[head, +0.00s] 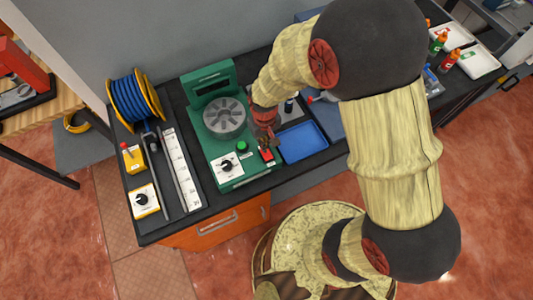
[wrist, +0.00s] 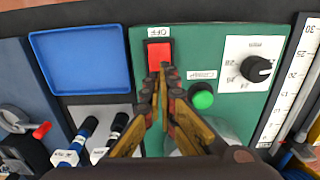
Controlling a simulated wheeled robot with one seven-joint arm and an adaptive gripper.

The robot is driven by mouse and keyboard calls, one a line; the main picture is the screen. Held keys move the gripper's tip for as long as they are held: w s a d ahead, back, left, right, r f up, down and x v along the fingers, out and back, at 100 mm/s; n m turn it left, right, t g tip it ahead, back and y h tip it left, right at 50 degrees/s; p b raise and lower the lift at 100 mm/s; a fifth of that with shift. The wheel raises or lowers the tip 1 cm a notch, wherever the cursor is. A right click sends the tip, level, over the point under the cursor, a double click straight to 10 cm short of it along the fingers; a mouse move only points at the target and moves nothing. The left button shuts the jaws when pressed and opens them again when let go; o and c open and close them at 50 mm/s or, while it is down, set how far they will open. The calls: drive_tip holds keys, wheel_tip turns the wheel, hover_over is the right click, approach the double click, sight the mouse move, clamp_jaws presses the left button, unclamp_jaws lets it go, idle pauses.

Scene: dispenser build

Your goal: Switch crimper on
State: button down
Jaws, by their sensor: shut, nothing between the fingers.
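The crimper is a green machine (head: 213,130) on the dark bench, with a round grey slotted die head (head: 224,117). On its front panel (wrist: 187,45) is a red rocker switch (wrist: 159,52) beside a label reading OFF. The switch also shows in the head view (head: 267,155). A green button (wrist: 202,97) and a black knob (wrist: 256,68) on a white dial plate sit to its right in the wrist view. My gripper (wrist: 163,72) is shut and empty, its fingertips at the near edge of the red switch. I cannot tell whether they touch it.
A blue tray (head: 303,142) lies right of the crimper in the head view. Left of it are a white ruler (head: 181,168), a blue hose reel (head: 134,99) and a yellow box with a black knob (head: 143,200). Dark-handled tools (wrist: 85,128) lie near my fingers.

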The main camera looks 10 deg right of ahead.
drive_tip(key=shift+f+b, duration=0.85)
drive_tip(key=shift+f, duration=0.4)
idle(1.2)
drive_tip(key=shift+r, duration=0.15)
drive_tip(key=shift+r+p, duration=2.6)
drive_tip(key=shift+r, duration=0.8)
drive_tip(key=s, duration=0.1)
drive_tip(key=s+d+g, duration=0.1)
drive_tip(key=s, duration=0.1)
drive_tip(key=shift+f, duration=0.1)
wheel_tip(320, 180, up, 2)
drive_tip(key=s, duration=0.2)
wheel_tip(320, 180, up, 8)
drive_tip(key=t+b, duration=0.1)
drive_tip(key=b, duration=0.4)
hover_over(269, 158)
drive_tip(key=s+d, duration=0.4)
drive_tip(key=s+d+r+m+t+b, duration=0.3)
drive_tip(key=s+d+r+t+b, duration=0.2)
drive_tip(key=d+r+b, duration=0.2)
drive_tip(key=shift+r+t+b, duration=0.3)
drive_tip(key=shift+r+b, duration=0.4)
drive_tip(key=shift+b, duration=0.4)
